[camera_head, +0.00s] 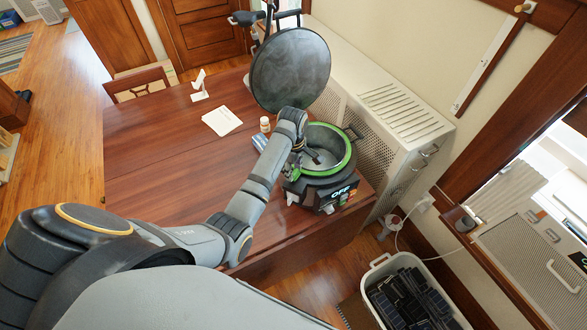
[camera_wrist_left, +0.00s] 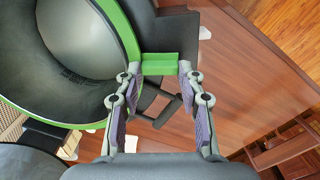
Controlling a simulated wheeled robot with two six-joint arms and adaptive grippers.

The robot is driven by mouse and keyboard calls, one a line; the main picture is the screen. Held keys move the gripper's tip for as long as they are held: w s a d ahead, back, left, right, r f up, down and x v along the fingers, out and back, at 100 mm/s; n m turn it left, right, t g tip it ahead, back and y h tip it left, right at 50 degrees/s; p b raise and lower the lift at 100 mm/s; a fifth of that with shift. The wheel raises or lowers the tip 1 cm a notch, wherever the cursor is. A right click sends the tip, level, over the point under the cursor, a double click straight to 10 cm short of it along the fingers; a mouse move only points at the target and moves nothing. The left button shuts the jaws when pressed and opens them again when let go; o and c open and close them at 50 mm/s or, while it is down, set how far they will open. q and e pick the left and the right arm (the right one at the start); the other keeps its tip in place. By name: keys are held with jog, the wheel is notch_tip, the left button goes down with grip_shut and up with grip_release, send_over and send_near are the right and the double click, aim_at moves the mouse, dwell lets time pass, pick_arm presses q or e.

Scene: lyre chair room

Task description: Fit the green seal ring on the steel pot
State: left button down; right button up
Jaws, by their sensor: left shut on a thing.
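The steel pot (camera_head: 322,158) is at the table's right corner, in a dark body with a lit OFF panel (camera_head: 342,192). The green seal ring (camera_head: 349,152) lies around its upper rim; I cannot tell whether it is fully seated. In the left wrist view the ring (camera_wrist_left: 128,30) curves round the pot's grey inside (camera_wrist_left: 90,40), and a green tab sticks out. My left gripper (camera_head: 296,160) is at the ring's left side. In the left wrist view its fingers (camera_wrist_left: 159,70) are shut on the tab. My right gripper is not in view.
A large dark round disc (camera_head: 290,70) stands behind the pot. A white radiator cover (camera_head: 385,95) is close on the right. A small white bottle (camera_head: 265,124), a white paper (camera_head: 222,121) and a blue item (camera_head: 260,140) lie left of the pot. The table's left part (camera_head: 150,150) is clear.

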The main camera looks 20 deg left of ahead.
pick_arm(q)
jog(key=c, duration=0.7)
grip_release()
jog(key=shift+c, duration=0.2)
notch_tip(320, 180, up, 8)
jog(key=shift+s+f, duration=0.1)
jog(key=shift+f, duration=0.1)
